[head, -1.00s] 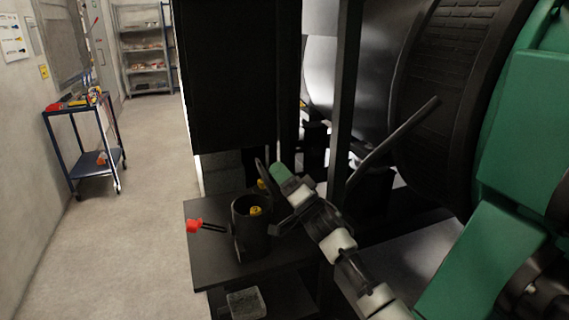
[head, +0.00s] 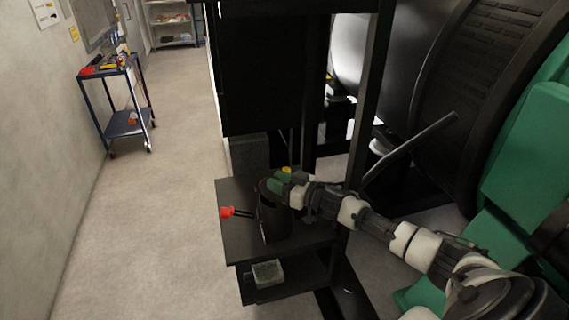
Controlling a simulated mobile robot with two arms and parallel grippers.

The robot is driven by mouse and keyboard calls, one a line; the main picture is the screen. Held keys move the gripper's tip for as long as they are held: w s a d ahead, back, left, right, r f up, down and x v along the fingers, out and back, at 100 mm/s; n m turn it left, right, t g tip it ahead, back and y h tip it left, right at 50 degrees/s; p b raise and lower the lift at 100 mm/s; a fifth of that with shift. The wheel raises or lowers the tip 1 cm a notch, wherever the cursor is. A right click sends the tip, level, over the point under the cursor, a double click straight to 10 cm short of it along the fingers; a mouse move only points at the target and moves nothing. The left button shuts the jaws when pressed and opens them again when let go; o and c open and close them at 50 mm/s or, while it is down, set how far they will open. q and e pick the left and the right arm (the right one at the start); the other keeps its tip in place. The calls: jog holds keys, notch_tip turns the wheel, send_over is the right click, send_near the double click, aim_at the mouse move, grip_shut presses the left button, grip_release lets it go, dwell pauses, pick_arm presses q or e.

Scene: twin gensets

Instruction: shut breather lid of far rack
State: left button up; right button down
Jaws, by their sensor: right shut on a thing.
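A black open-topped cylinder (head: 275,222), which looks like the breather, stands on the dark shelf of the rack (head: 240,250). My right gripper (head: 274,189), with green on its end, reaches in from the right over the cylinder's mouth. It is shut on a thin dark edge at the mouth, which looks like the breather lid (head: 264,186). The gripper hides most of the lid and the mouth, so I cannot tell the lid's exact angle. My left gripper is not in view.
A red knob (head: 227,212) on dark prongs sticks out left of the cylinder. A grey box (head: 267,273) sits on the lower shelf. A rack post (head: 369,95) and slanted bar (head: 410,155) are close by. Floor at left is clear, beside a blue cart (head: 125,122).

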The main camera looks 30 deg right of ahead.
jog(key=shift+w+a+f+n+g+h+p, duration=0.15)
jog(key=shift+a+f+n+g+h+p, duration=0.3)
jog(key=shift+n+p, duration=0.4)
jog(key=shift+a+f+p, duration=0.25)
jog(key=shift+f+p, duration=0.2)
jog(key=shift+f, duration=0.2)
jog(key=shift+a+g, duration=0.1)
jog(key=shift+g, duration=0.15)
jog(key=c, duration=0.9)
grip_release()
jog(key=shift+w, duration=0.1)
jog(key=shift+r, duration=0.1)
jog(key=shift+s+d+p, duration=0.2)
jog(key=shift+s+p, duration=0.1)
jog(key=p+v, duration=0.4)
jog(key=v, duration=0.6)
jog(key=shift+s+p, duration=0.1)
jog(key=shift+p, duration=0.2)
